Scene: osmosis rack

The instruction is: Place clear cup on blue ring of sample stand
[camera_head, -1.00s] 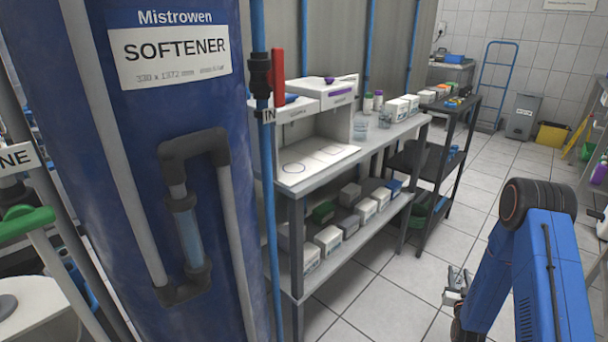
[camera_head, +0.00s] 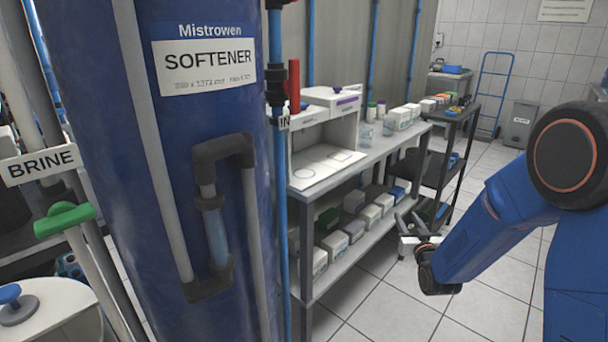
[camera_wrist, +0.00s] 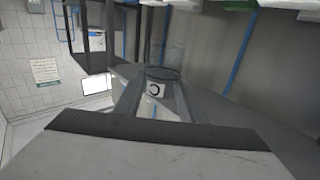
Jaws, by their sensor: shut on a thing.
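The cup is too faint to make out at the gripper in the head view. The white sample stand (camera_head: 319,176) is on the bench top, left of and beyond my gripper. Its board carries a blue-looking ring (camera_head: 303,172) on the left and a darker ring (camera_head: 341,156) on the right. Both rings look empty.
Clear cups (camera_head: 366,134) and white boxes (camera_head: 402,118) stand on the bench right of the stand. The softener tank (camera_head: 180,130) and a blue pipe (camera_head: 281,220) are left of the bench. A dark cart (camera_head: 452,140) stands behind. Boxes fill the lower shelf.

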